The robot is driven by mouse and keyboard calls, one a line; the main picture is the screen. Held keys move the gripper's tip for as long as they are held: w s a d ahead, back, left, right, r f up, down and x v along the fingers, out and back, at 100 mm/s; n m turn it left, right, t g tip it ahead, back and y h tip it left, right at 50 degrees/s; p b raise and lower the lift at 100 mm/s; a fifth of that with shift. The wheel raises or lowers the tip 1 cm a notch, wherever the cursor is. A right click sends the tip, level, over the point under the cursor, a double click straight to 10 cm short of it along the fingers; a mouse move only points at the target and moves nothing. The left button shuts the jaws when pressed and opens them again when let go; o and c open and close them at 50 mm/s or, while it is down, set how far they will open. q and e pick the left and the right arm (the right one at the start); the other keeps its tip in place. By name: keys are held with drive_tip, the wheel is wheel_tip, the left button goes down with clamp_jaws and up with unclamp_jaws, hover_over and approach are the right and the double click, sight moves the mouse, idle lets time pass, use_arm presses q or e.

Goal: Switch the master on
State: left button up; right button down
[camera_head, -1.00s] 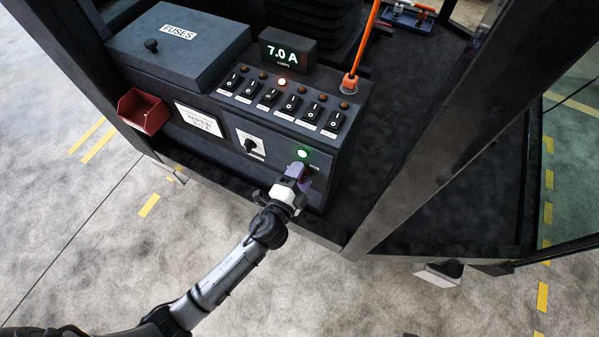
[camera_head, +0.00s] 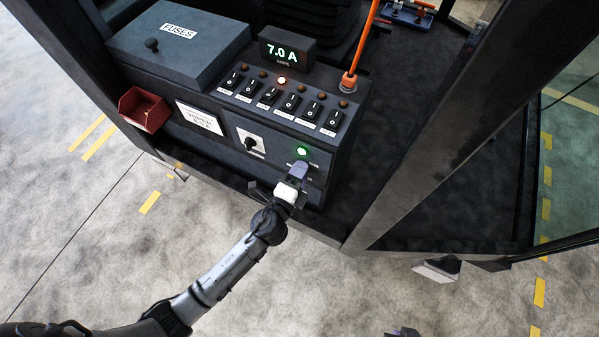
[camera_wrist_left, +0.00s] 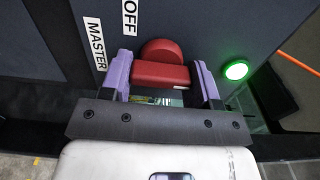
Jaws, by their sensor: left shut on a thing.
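The master switch (camera_wrist_left: 163,67) is a red rotary knob with a bar grip, clear in the left wrist view. The labels MASTER (camera_wrist_left: 96,44) and OFF (camera_wrist_left: 130,17) are on the panel to its left and upper left, their lettering running sideways in that view. My left gripper (camera_wrist_left: 163,84) has its purple fingers on either side of the red bar and is shut on it. In the head view the left gripper (camera_head: 297,173) reaches the front panel's lower right and hides the knob. A green lamp (camera_wrist_left: 236,70) beside the knob is lit; it also shows in the head view (camera_head: 302,151).
Above are a row of black rocker switches (camera_head: 290,103) and a display (camera_head: 287,50) reading 7.0 A. A selector (camera_head: 251,144), red bin (camera_head: 144,109) and fuse box (camera_head: 180,40) lie left. An orange rod (camera_head: 362,45) stands behind. A cab post (camera_head: 450,130) is right.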

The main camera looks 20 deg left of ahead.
use_arm(q)
drive_tip(key=o, duration=0.9)
drive_tip(key=shift+s+a+b, duration=0.2)
drive_tip(key=shift+s+b, duration=0.1)
drive_tip(key=shift+s, duration=2)
drive_tip(key=shift+s+a+b, duration=0.25)
drive_tip(key=shift+s+b, duration=0.1)
drive_tip(key=shift+s, duration=1.95)
drive_tip(key=shift+s+a+b, duration=0.2)
drive_tip(key=shift+s+b, duration=0.1)
drive_tip(key=shift+s, duration=2)
